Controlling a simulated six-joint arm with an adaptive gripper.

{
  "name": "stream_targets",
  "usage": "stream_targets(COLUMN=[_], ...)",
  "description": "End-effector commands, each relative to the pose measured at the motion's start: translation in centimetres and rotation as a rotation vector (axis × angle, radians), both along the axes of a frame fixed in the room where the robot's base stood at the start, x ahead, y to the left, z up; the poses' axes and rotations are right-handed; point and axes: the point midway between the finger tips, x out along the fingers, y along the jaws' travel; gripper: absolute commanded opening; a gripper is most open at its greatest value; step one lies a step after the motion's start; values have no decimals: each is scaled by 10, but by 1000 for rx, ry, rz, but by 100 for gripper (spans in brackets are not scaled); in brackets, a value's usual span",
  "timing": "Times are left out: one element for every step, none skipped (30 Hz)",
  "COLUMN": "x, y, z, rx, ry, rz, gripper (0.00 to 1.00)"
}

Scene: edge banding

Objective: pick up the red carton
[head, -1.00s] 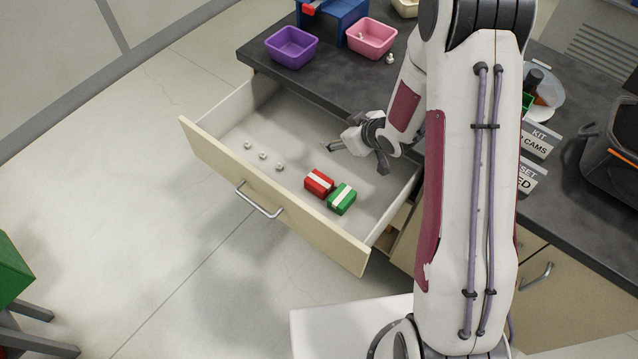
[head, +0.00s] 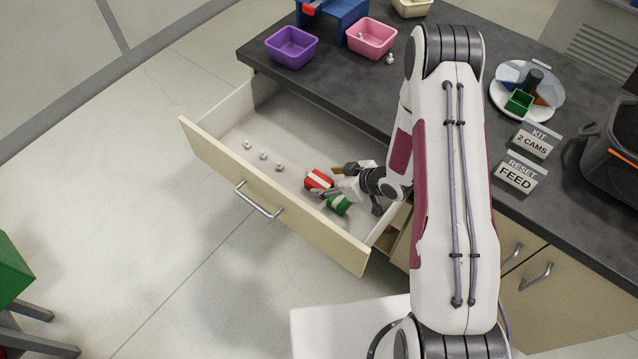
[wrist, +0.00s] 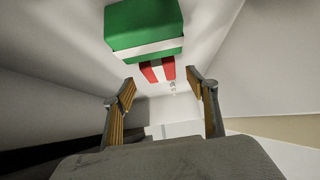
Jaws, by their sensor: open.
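The red carton (head: 316,179) with a white band lies in the open drawer (head: 224,119). It also shows in the wrist view (wrist: 150,72), partly hidden behind the green carton. The green carton (head: 338,205) with a white band lies right beside it, nearer the drawer front, and looks large in the wrist view (wrist: 143,23). My gripper (head: 330,181) is inside the drawer, just right of the red carton. In the wrist view its two fingers (wrist: 163,90) are spread with nothing between them, and the red carton lies beyond the gap. Whether a finger touches a carton I cannot tell.
Several small metal parts (head: 263,156) lie at the drawer's left. The drawer walls and front panel surround the cartons. The dark counter (head: 386,97) holds a purple bin (head: 292,46), a pink bin (head: 371,37) and a plate (head: 504,104).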

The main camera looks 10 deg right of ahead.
Motion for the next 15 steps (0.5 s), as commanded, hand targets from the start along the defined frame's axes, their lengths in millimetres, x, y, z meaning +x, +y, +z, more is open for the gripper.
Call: stream_targets(x=[0, 0, 0, 0, 0, 0, 0, 0, 0, 0, 0, 1, 1, 1, 2], y=[0, 0, 0, 0, 0, 0, 0, 0, 0, 0, 0, 1, 1, 2, 3], z=[0, 0, 0, 0, 0, 0, 0, 0, 0, 0, 0, -1, -1, -2, -3], rx=[1, 1, 1, 1, 1, 1, 1, 0, 1, 1, 1, 1, 1, 1, 0], ry=[0, 0, 0, -1, -1, -1, -1, -1, 0, -1, -1, -1, -1, -1, -1], rz=[1, 1, 1, 1, 1, 1, 1, 1, 1, 1, 1, 1, 1, 1, 2], gripper=[58, 58, 58, 58, 58, 58, 58, 58, 58, 58, 58, 58, 58, 58, 58])
